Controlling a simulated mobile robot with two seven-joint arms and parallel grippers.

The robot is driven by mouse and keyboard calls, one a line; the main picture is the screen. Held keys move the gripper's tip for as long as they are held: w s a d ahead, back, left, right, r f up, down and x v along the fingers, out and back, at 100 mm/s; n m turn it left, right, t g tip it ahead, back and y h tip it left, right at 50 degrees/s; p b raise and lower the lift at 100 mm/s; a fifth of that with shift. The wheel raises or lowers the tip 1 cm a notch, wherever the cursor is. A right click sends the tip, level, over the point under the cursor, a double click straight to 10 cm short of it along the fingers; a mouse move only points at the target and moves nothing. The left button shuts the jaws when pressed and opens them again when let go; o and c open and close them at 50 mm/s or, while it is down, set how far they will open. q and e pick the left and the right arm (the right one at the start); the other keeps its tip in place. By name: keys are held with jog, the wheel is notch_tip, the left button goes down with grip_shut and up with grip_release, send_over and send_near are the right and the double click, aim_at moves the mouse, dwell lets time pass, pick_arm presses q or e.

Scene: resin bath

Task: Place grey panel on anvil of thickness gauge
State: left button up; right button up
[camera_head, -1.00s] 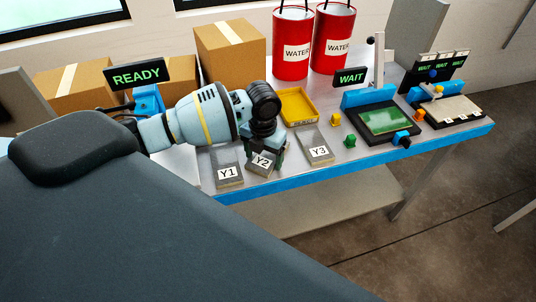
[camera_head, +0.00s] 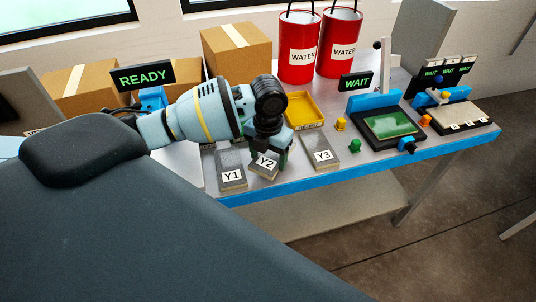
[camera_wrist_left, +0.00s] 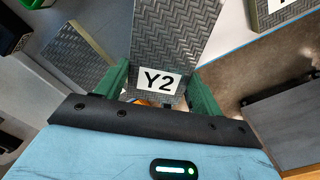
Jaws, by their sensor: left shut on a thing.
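Three grey textured panels labelled Y1 (camera_head: 231,170), Y2 (camera_head: 264,170) and Y3 (camera_head: 321,150) are at the table's near edge. My left gripper (camera_head: 268,155) is shut on panel Y2. In the left wrist view, panel Y2 (camera_wrist_left: 172,40) sits between the green fingers of the left gripper (camera_wrist_left: 160,82), label facing the camera. I cannot tell whether Y2 touches the table. A blue device (camera_head: 152,99) with a READY sign (camera_head: 146,76) stands behind my left arm. It may be the thickness gauge; its anvil is hidden. My right gripper is out of view.
A yellow tray (camera_head: 303,110), small yellow and green pieces, and a green-topped station (camera_head: 390,124) with a WAIT sign (camera_head: 357,82) lie to the right. Cardboard boxes (camera_head: 236,52) and red WATER buckets (camera_head: 297,60) stand behind. Another WAIT station (camera_head: 455,113) stands farther right.

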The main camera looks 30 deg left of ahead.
pick_arm(q)
jog(key=s+d+r, duration=0.1)
jog(key=s+d, duration=0.7)
jog(key=s, duration=0.3)
jog(key=shift+s+r, duration=0.2)
jog(key=shift+s, duration=0.15)
jog(key=w+r+n, duration=0.1)
jog(key=r+n, duration=0.2)
jog(key=n, duration=1.4)
jog(key=w+r+n, duration=0.2)
jog(key=r+n, duration=0.2)
jog(key=n, duration=1.4)
jog(key=shift+a, duration=0.35)
jog(key=shift+r, duration=0.1)
